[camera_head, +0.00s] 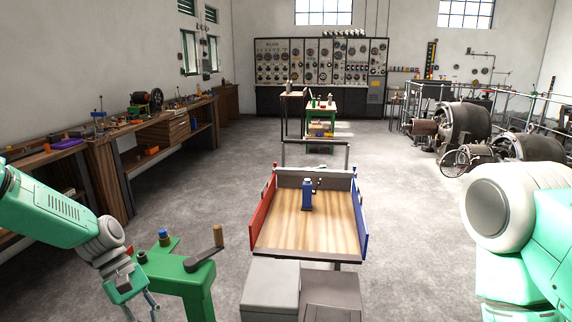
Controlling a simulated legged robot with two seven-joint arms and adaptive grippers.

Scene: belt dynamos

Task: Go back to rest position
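My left gripper (142,310) hangs at the lower left, pointing down. Its two fingers stand apart with nothing seen between them; the bottom edge cuts off the tips. It is beside a green stand (184,278) with a crank and wooden handle. My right arm (515,230) is at the right edge, and its gripper is out of view. A blue object (307,194) stands upright on a wooden-topped cart (285,237) between a red and a blue side wall.
Grey boxes (270,285) are at the cart's near end. A workbench (95,150) with tools runs along the left wall. Large dynamos (462,122) stand at the right behind railings. A green table (321,112) and a control panel (320,62) are at the back. Open floor lies on both sides of the cart.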

